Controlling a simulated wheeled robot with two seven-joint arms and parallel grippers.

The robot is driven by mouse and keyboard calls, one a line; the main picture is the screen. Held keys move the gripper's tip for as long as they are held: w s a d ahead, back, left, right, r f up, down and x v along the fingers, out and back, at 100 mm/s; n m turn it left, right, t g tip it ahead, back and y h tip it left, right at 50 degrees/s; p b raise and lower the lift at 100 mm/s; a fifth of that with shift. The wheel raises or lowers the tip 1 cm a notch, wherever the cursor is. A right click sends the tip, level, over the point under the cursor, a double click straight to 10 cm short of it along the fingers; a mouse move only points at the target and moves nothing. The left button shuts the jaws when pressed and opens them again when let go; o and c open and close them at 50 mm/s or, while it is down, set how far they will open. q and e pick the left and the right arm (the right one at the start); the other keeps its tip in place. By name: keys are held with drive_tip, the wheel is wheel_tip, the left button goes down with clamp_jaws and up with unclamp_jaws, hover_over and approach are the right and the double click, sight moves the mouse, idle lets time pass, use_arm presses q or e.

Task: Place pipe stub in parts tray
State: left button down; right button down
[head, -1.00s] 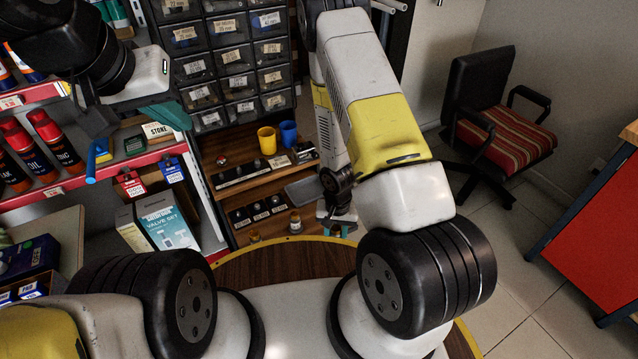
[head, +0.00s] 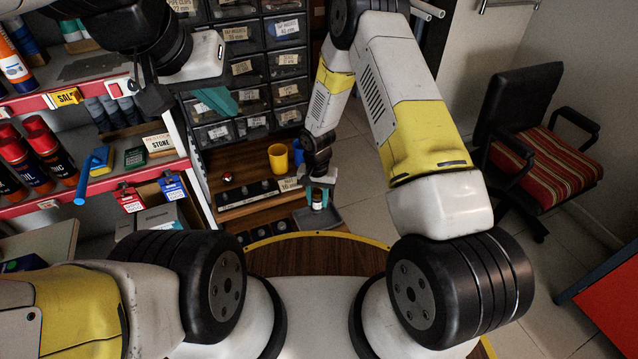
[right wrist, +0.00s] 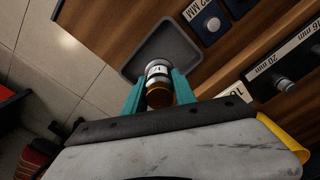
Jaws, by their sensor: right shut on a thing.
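My right gripper (head: 318,197) is low by the wooden shelf unit. Its teal fingers are shut on the pipe stub (head: 318,204). In the right wrist view the pipe stub (right wrist: 158,70) is a short cylinder with a pale, labelled band and an amber near end, held between the fingers (right wrist: 158,90). The grey parts tray (right wrist: 180,48) lies beyond it on the shelf; the stub overlaps the tray's near part in this view. The tray (head: 342,218) also shows behind the gripper in the head view. My left gripper (head: 205,100) hangs before the drawers; its opening is unclear.
A yellow cup (head: 278,158) stands on the upper wooden shelf. Drawer bins (head: 250,70) rise behind, and a stocked red-edged shelf (head: 95,185) stands left. A chair (head: 530,140) stands on open floor at right.

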drive_tip(key=shift+f, duration=3.05)
drive_tip(key=c, duration=1)
unclamp_jaws()
drive_tip(key=shift+f, duration=0.1)
